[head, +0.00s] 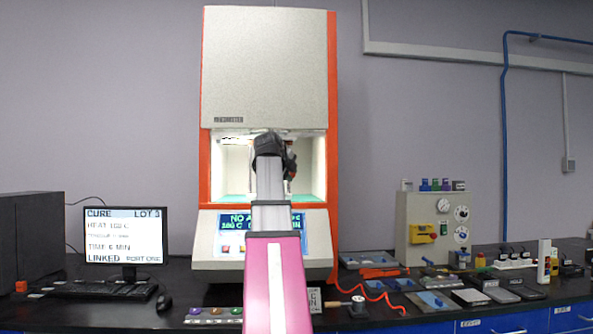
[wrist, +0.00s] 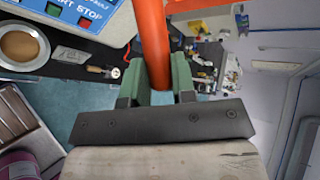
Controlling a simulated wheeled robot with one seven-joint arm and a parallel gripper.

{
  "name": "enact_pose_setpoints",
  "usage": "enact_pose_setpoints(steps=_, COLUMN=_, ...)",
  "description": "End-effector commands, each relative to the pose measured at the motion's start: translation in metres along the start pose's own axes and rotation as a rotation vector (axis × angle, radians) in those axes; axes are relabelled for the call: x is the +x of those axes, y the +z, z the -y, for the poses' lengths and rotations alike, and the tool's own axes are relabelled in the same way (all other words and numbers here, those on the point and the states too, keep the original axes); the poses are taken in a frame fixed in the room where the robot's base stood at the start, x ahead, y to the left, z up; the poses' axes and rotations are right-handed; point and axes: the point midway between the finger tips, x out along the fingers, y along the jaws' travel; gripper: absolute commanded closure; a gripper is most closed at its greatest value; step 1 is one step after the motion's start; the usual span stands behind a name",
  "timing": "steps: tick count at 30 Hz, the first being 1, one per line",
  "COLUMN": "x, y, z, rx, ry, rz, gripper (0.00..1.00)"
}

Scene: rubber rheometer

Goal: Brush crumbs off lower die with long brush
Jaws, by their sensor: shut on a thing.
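My gripper (wrist: 160,88) shows in the wrist view with its two green fingers shut on a long orange-red rod, taken to be the brush handle (wrist: 152,35). The handle runs up and out of the top of that view, so the bristles are not seen. In the head view my arm reaches to the lit open chamber (head: 232,170) of the rheometer (head: 265,65). My dark wrist covers the middle of the chamber there. The lower die and any crumbs are hidden behind my arm, and I cannot tell whether the brush touches the die.
Orange side walls (head: 331,150) and a control panel (head: 232,222) bound the chamber. A monitor (head: 125,238) and keyboard (head: 100,290) stand left. A grey pneumatic panel (head: 430,230), trays and small tools crowd the bench right. A round tan dish (wrist: 20,45) shows in the wrist view.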

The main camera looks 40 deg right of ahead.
Motion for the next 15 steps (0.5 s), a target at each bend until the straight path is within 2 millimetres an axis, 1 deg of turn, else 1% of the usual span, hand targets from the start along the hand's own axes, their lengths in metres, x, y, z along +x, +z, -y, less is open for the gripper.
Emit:
enact_pose_setpoints(steps=1, x=-0.0039, y=-0.0045, z=0.0088, rx=0.009, ry=-0.005, rz=-0.013, gripper=1.00)
enact_pose_setpoints(steps=4, x=-0.0084, y=-0.0101, z=0.0158, rx=0.017, ry=-0.009, rz=-0.029, gripper=1.00)
enact_pose_setpoints(steps=15, x=-0.0099, y=-0.0117, z=0.0169, rx=0.019, ry=-0.010, rz=-0.032, gripper=1.00)
